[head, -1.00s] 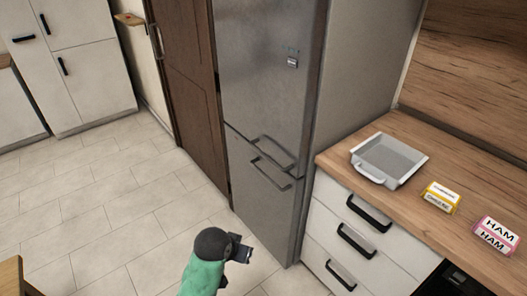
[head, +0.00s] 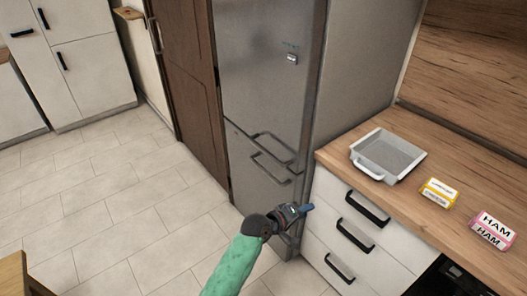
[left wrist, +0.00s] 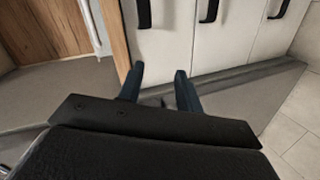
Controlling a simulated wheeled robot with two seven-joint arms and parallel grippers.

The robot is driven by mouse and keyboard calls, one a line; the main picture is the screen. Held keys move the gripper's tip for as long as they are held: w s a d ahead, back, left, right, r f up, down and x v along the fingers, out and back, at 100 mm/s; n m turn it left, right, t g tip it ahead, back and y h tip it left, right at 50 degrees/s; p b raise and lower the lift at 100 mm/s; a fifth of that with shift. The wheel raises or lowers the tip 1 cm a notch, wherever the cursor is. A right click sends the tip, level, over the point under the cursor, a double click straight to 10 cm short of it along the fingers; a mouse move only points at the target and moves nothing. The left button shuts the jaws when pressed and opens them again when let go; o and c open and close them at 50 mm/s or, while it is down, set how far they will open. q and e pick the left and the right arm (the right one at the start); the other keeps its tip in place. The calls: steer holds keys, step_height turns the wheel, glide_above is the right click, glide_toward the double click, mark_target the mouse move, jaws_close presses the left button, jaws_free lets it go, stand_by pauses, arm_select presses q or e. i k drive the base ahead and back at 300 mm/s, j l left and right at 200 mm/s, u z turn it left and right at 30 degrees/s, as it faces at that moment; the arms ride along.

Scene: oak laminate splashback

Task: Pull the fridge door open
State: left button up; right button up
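The grey steel fridge (head: 262,65) stands in the middle of the head view with its upper door shut. The upper door's handle (head: 274,143) is a bar near that door's lower edge. The lower door (head: 240,165) is also shut, with its own bar handle (head: 270,172) just below. My left gripper (head: 301,209) is in front of the fridge's lower right part, below both handles and apart from them. In the left wrist view its two dark blue fingers (left wrist: 158,78) are spread with nothing between them. My right gripper is in neither view.
White drawers (head: 345,225) with black handles stand right of the fridge, close to my left gripper. The wooden counter (head: 440,160) holds a grey tray (head: 388,155), a yellow-labelled pack (head: 439,193) and a ham pack (head: 493,229). Tiled floor (head: 120,200) is clear at left.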

mark_target(271, 98)
steer(key=i+j, duration=0.8)
steer(key=j, duration=0.15)
